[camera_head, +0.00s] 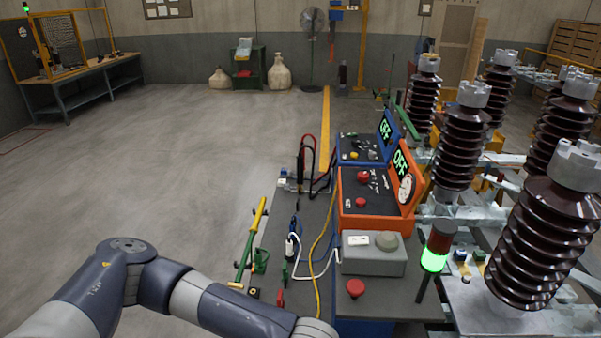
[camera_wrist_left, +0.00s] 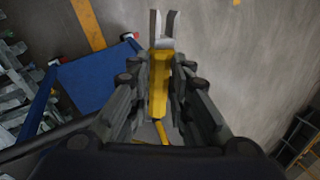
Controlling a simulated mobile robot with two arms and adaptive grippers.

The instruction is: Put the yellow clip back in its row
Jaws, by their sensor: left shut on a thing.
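In the left wrist view, my left gripper (camera_wrist_left: 166,68) is shut on the yellow clip (camera_wrist_left: 158,82). The clip's body lies lengthwise between the fingers. Its two pale grey jaws stick out past the fingertips and stand apart. A yellow cable (camera_wrist_left: 162,132) trails from the clip's near end. My left gripper and the yellow clip are out of the head view. My right gripper shows in neither view.
An orange test case (camera_head: 365,195), a blue case (camera_head: 358,148) and a grey box (camera_head: 373,254) stand on the bench. A lit green signal lamp (camera_head: 433,262) and brown insulators (camera_head: 540,245) stand on the right. A yellow-green rod (camera_head: 252,238) is at the left edge. The floor left is clear.

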